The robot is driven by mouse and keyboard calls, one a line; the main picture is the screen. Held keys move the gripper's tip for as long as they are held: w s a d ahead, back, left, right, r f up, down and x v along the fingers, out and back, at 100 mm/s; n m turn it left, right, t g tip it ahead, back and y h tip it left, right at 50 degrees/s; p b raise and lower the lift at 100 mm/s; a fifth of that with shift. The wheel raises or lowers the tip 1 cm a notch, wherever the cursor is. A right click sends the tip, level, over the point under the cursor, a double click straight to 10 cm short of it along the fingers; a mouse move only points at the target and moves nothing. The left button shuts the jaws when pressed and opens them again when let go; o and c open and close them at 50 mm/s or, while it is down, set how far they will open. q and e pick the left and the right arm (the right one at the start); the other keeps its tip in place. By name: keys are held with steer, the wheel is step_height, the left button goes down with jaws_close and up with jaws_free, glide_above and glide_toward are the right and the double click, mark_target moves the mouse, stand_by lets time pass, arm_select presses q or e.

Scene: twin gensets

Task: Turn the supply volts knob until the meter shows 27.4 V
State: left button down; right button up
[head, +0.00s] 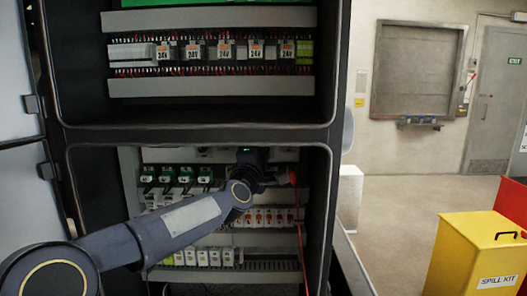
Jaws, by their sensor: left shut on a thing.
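My left arm reaches from the lower left into the lower cabinet bay. My left gripper (251,159) is at the upper middle of that bay, small and dark against the equipment. It is shut on what seems to be the supply volts knob, which the gripper and wrist hide. A faint green glow (245,150) shows just above the gripper. It may be the meter, but it is too small to read. My right gripper is not in view.
Green-topped modules (176,175) stand left of my wrist, and red-marked breakers (268,217) below it. The upper bay holds a row of modules labelled 24V (225,50). The cabinet's right frame post (333,75) stands close. A yellow spill kit bin (478,255) is at the lower right.

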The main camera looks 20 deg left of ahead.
arm_select(q)
steer(key=shift+r+m+g+h+p, duration=0.2)
steer(key=shift+m+g+h+p, duration=0.2)
steer(key=shift+m+p, duration=0.8)
steer(key=shift+m, duration=0.3)
steer(key=c, duration=1.3)
jaws_free()
steer(key=shift+f, duration=0.1)
steer(key=s+b, duration=0.2)
steer(key=s, duration=0.5)
steer(key=shift+s+a+f+b, duration=0.3)
steer(key=shift+s+f, duration=0.1)
